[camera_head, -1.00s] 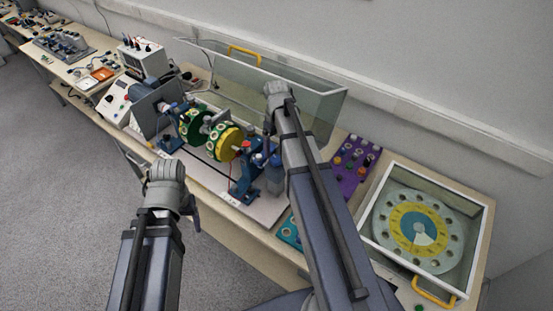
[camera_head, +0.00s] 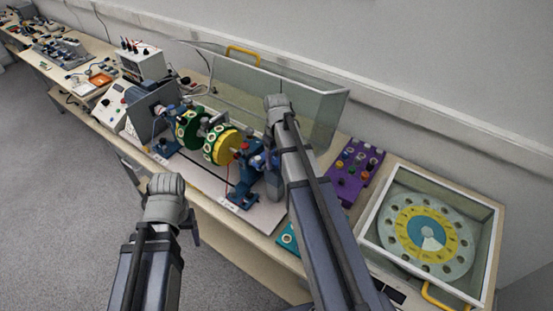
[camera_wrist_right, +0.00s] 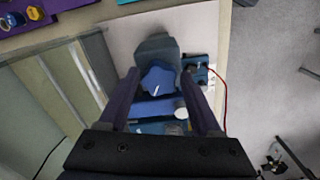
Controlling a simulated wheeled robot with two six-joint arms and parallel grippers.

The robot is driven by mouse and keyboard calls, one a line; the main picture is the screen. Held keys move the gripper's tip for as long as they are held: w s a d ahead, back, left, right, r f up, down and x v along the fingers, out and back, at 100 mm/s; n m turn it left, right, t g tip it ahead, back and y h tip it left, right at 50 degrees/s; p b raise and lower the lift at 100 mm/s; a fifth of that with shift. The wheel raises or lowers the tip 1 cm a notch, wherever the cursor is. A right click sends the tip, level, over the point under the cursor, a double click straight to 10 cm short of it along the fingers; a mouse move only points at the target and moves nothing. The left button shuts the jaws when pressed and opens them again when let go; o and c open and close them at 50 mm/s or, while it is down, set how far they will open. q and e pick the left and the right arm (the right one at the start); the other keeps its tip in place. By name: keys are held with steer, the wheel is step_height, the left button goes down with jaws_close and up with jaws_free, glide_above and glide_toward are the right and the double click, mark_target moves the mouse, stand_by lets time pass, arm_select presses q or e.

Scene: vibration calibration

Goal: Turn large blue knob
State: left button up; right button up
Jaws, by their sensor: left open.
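The large blue knob (camera_wrist_right: 158,78), star-shaped with a white mark, shows in the right wrist view. My right gripper (camera_wrist_right: 166,88) is open, with its two dark fingers on either side of the knob. I cannot tell whether they touch it. In the head view my right arm (camera_head: 305,190) reaches over the test rig and hides its own fingers and most of the knob's area. My left gripper (camera_head: 165,187) is open and empty in front of the bench, over the floor, away from the knob. Its fingers are mostly hidden.
The rig has green and yellow discs (camera_head: 222,146) on a shaft. A clear cover with a yellow handle (camera_head: 243,53) stands behind it. A purple board (camera_head: 353,171) with coloured knobs and a clear case with a round dial (camera_head: 470,280) lie to the right.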

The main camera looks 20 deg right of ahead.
jaws_close()
stand_by(0.3)
steer(key=shift+a+m, duration=0.15)
steer(key=shift+m, duration=2.65)
steer(key=shift+o, duration=1.9)
jaws_free()
steer(key=shift+r, duration=0.15)
